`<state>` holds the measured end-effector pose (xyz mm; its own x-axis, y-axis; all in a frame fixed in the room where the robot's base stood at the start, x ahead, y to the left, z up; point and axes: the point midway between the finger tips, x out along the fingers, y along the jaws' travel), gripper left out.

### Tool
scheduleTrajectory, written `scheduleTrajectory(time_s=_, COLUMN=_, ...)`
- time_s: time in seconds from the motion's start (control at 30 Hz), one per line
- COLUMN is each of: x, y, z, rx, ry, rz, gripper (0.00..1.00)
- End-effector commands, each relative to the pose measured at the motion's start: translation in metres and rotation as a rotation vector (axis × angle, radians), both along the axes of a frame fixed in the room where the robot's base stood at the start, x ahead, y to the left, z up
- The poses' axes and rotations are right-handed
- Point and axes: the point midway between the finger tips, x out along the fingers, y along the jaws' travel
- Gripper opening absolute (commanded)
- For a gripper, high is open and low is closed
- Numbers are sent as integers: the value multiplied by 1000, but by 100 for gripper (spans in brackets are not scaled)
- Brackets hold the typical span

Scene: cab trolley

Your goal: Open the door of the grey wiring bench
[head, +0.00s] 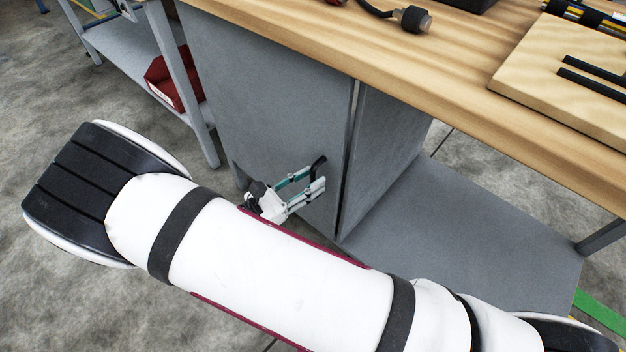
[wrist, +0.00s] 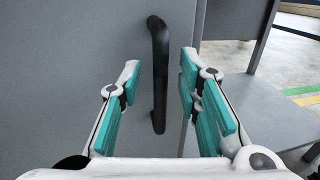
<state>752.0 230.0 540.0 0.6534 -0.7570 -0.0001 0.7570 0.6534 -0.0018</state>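The grey wiring bench (head: 395,140) has a wooden top, and its flat grey door (head: 270,100) faces me. The door looks closed, with a narrow dark gap along its right edge. A black bar handle (head: 319,166) stands upright near that edge. In the wrist view the handle (wrist: 160,75) lies between the two teal-padded fingers of my gripper (wrist: 158,95). The fingers are apart, with space on both sides of the handle. In the head view my gripper (head: 303,183) is at the handle, and my arm hides the lower part of the door.
A lower grey shelf (head: 470,235) extends right of the cabinet. A grey rack with a red bin (head: 172,80) stands left. Floor in front is clear.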

Motion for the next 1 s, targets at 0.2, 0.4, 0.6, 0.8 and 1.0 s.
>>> scheduleTrajectory(time_s=0.2, x=9, y=-11, z=0, rx=-1, ry=1, rz=0, gripper=32)
scheduleTrajectory(time_s=0.4, x=10, y=-12, z=0, rx=1, ry=1, rz=1, gripper=32)
scheduleTrajectory(time_s=0.6, x=10, y=-12, z=0, rx=0, ry=0, rz=0, gripper=4)
scheduleTrajectory(time_s=0.8, x=10, y=-12, z=0, rx=0, ry=0, rz=0, gripper=0)
scheduleTrajectory(time_s=1.0, x=6, y=-10, z=0, rx=0, ry=0, rz=-8, gripper=0)
